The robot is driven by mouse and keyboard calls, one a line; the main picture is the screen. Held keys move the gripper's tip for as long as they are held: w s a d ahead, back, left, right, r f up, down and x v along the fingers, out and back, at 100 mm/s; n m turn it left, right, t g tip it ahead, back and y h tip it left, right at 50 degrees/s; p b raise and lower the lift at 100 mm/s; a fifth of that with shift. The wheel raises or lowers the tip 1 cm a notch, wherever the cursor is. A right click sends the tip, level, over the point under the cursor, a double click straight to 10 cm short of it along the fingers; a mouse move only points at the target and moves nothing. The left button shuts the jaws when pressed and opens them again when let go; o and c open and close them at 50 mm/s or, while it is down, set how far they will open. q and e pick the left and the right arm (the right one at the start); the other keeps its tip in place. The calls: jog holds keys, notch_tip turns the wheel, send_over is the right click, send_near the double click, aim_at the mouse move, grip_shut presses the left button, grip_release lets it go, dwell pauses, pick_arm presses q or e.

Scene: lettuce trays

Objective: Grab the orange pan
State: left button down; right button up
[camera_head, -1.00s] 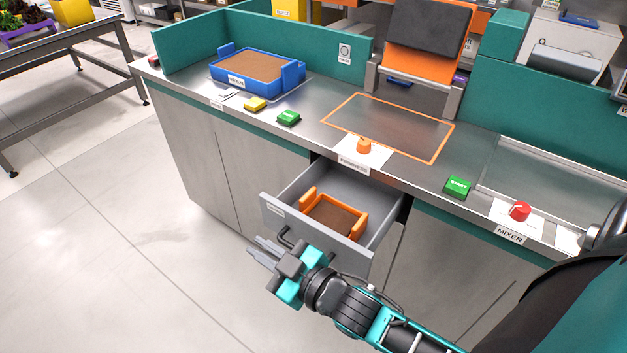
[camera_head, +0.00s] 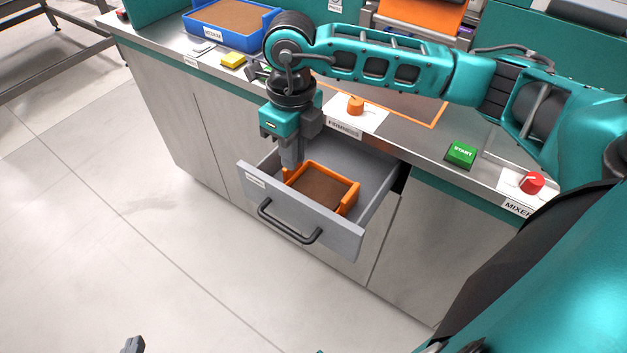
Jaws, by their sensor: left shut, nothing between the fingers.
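The orange pan (camera_head: 351,200), with brown contents, sits inside the open drawer (camera_head: 300,224). My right gripper (camera_head: 290,166) points straight down over the drawer's back left part, its fingers at the pan's left side handle. The fingers and the handle overlap in the picture, so I cannot tell whether they grip it or only stand beside it. My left gripper (camera_head: 133,345) shows only as a small grey tip at the bottom edge; it is shut and empty, far from the pan.
The drawer's front handle (camera_head: 289,222) sticks out toward the floor. On the counter above are a blue tray (camera_head: 228,37), a yellow button (camera_head: 233,60), an orange knob (camera_head: 355,106), a green start button (camera_head: 461,154) and a red knob (camera_head: 532,182). The floor at left is clear.

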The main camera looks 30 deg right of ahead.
aim_at(320, 185)
jog(key=shift+h, duration=0.3)
jog(key=f, duration=0.4)
jog(key=d+f, duration=0.1)
jog(key=f, duration=0.2)
jog(key=shift+w+b, duration=0.1)
jog(key=shift+b, duration=0.25)
jog(key=f, duration=0.5)
jog(key=shift+s+f, duration=0.3)
grip_shut()
jog(key=shift+r, duration=0.1)
